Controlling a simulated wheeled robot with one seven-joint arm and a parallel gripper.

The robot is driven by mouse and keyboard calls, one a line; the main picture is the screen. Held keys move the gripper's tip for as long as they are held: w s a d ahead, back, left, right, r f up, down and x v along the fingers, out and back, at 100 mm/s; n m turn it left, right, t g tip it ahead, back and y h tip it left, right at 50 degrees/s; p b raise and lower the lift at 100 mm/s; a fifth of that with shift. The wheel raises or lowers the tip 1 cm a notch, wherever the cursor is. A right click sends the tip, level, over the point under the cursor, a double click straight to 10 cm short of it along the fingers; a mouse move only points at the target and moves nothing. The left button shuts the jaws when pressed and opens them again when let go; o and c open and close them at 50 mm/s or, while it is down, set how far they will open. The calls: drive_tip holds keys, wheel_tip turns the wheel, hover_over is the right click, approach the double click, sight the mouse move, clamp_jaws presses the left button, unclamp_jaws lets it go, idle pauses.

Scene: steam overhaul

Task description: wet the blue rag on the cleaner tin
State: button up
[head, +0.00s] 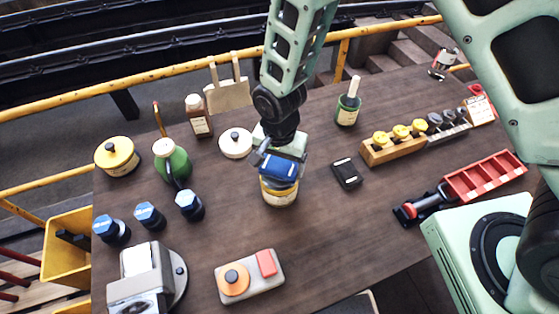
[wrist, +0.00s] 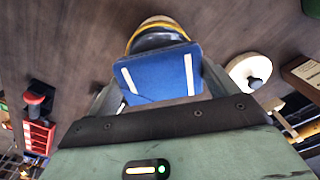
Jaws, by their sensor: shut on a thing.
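The blue rag (head: 279,167) is a folded blue pad held in my gripper (head: 272,160) over the middle of the table. In the wrist view the rag (wrist: 160,76) shows white strips and sits between the two fingers (wrist: 160,98). The cleaner tin (head: 279,193), with a yellow band and pale label, stands upright directly under the rag. Its rounded edge also shows beyond the rag in the wrist view (wrist: 158,36). The rag covers most of the tin's top. I cannot tell whether the rag touches it.
A black block (head: 346,173) lies right of the tin, and a white round lid (head: 235,143) is behind left. A tray with orange and red pieces (head: 249,277) is in front. Bare table lies right of that tray.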

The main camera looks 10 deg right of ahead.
sight(280, 164)
drive_tip(key=shift+f+b, duration=0.65)
drive_tip(key=shift+f, duration=0.25)
idle(0.7)
drive_tip(key=shift+r, duration=0.1)
idle(0.4)
drive_tip(key=shift+r+p, duration=2.5)
drive_tip(key=shift+r, duration=0.95)
drive_tip(key=shift+s, duration=0.1)
